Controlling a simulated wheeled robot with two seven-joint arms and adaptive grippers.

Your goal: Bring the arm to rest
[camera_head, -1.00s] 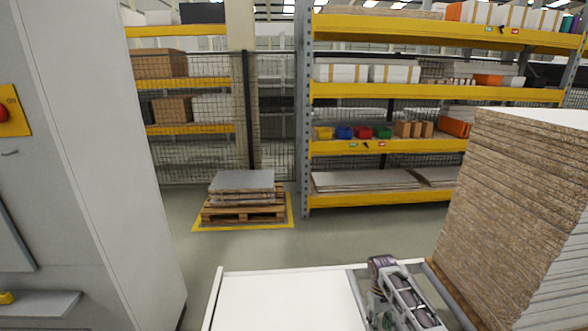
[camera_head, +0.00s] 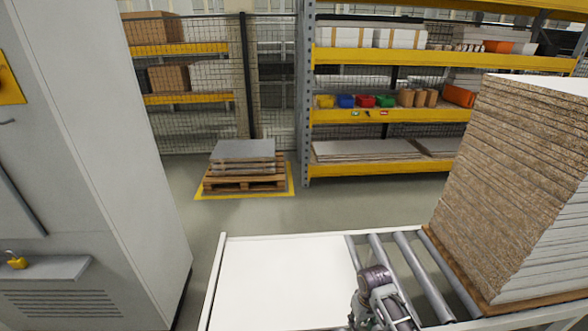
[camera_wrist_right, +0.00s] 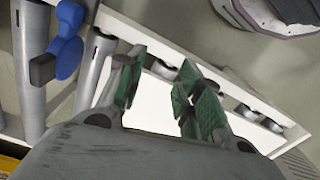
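My right gripper (camera_wrist_right: 158,90) shows in the right wrist view with its two green-padded fingers apart and nothing between them. The white surface of the table lies beyond the fingers. In the head view, part of my arm stands at the bottom over the front of the rollers; its gripper cannot be made out there. My left gripper is in neither current view.
A white table (camera_head: 280,285) adjoins metal rollers (camera_head: 420,275). A tall board stack (camera_head: 505,180) stands at right, a grey cabinet (camera_head: 100,150) at left. A pallet (camera_head: 245,183) and shelving (camera_head: 400,170) stand behind open floor. A blue part (camera_wrist_right: 68,42) sits by the rollers.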

